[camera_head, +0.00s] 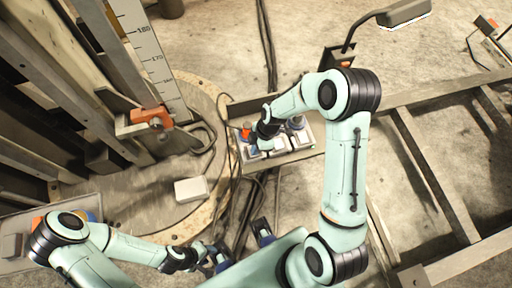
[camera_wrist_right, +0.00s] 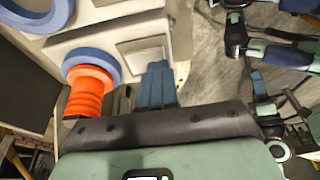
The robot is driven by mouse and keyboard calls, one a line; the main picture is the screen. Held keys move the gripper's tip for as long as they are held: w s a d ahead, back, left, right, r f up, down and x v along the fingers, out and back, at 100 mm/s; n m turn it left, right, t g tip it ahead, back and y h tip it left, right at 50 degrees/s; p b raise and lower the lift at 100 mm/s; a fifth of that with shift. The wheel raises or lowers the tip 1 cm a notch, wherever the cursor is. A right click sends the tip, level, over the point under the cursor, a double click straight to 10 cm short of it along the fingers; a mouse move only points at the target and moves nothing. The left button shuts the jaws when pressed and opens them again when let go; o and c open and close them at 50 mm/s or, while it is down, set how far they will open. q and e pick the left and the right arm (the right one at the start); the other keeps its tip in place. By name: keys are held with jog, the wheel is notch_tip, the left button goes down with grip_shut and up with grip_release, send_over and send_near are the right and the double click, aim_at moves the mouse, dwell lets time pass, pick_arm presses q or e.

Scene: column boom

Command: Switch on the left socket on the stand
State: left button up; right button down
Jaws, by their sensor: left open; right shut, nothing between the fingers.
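The stand's socket box (camera_head: 300,139) is near the middle of the head view, with pale plates in a row. The left socket is partly hidden by my right arm; a red-orange part (camera_head: 246,134) shows at that end. In the right wrist view, an orange ribbed part (camera_wrist_right: 86,98) sits by a blue ring (camera_wrist_right: 92,62), beside a grey plate with a raised square (camera_wrist_right: 145,50). My right gripper (camera_head: 254,149) is shut and empty over the box's left end. Its blue fingertips (camera_wrist_right: 158,82) appear close to the raised square; contact is unclear. My left gripper (camera_head: 216,258) is open, low and away.
Black cables (camera_head: 267,50) run behind and below the box. A pale block (camera_head: 191,189) lies left of it. A metal frame (camera_head: 425,165) fills the right side. A column with a scale (camera_head: 150,55) and an orange clamp (camera_head: 151,117) stand at left.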

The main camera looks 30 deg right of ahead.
jog(key=shift+s+f+b, duration=0.25)
jog(key=shift+f+b, duration=0.4)
jog(key=shift+s+r+p, duration=0.1)
jog(key=shift+r+p, duration=0.2)
pick_arm(q)
jog(key=shift+s+f, duration=0.25)
jog(key=shift+f, duration=0.45)
pick_arm(e)
jog(key=shift+w, duration=0.2)
jog(key=shift+w+d+r, duration=0.2)
jog(key=shift+w+r, duration=0.05)
jog(key=shift+w, duration=0.45)
